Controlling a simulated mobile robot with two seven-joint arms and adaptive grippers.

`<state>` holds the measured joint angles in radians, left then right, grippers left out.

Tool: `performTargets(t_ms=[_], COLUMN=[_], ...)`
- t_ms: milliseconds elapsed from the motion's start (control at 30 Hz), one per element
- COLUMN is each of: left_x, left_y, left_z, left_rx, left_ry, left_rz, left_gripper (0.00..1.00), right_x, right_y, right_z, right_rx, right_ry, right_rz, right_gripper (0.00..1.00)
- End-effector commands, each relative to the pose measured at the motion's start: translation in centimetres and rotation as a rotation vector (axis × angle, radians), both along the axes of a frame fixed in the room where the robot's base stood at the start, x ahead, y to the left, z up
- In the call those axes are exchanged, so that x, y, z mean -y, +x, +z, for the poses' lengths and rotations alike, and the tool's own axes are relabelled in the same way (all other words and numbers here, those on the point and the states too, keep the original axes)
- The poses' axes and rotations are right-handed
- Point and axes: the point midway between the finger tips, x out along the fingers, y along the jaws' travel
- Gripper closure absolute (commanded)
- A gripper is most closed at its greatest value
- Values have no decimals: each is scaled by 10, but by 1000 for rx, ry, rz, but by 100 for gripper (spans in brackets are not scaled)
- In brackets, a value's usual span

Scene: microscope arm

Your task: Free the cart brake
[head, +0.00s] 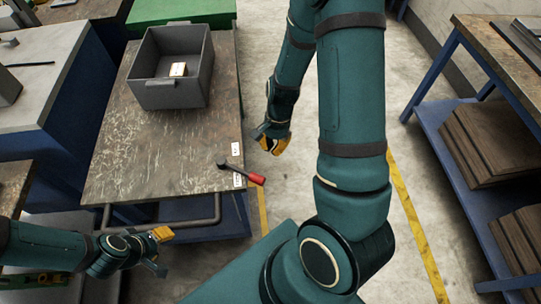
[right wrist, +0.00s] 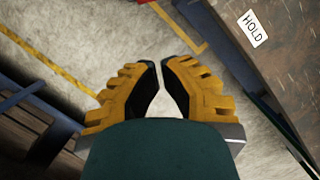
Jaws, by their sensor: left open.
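The brake lever, a black rod with a red grip (head: 256,179), sits at the near right corner of the cart (head: 150,150). Its red end sticks out past the cart's right edge. Two small white labels lie beside it; one reading HOLD (right wrist: 253,28) shows on a worn brown top in the right wrist view. My right gripper (head: 277,143) hangs beyond the cart's right edge, apart from the lever. In the right wrist view its fingertips (right wrist: 161,64) nearly meet, with nothing between them. My left gripper (head: 163,251) is open and empty, below the cart's near edge by the push bar.
A grey bin (head: 165,95) with a small box (head: 178,69) stands at the cart's far end. A push bar (head: 200,222) runs along the near side. A blue-framed shelf (head: 440,120) with boards stands at right. Bare floor lies between cart and shelf.

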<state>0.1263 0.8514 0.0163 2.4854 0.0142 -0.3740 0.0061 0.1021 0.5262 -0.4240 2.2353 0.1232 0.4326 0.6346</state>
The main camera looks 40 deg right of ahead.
Motion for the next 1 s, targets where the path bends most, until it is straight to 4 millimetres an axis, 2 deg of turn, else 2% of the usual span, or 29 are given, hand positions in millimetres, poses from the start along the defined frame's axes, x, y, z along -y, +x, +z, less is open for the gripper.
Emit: performTargets(t_ms=[33, 100, 300, 1000], left_x=[-1, -1, -1, -1], left_y=[1, 2, 3, 3], left_z=[5, 8, 13, 13], left_rx=[2, 4, 7, 7], left_ry=[1, 2, 1, 1], left_rz=[4, 6, 7, 7], left_gripper=[53, 53, 53, 53], right_x=[2, 5, 9, 11], right_y=[2, 3, 5, 5], right_z=[14, 25, 46, 50], right_rx=[5, 4, 1, 0], right_ry=[-1, -1, -1, 0], right_rz=[0, 0, 0, 0], right_gripper=[100, 100, 100, 100])
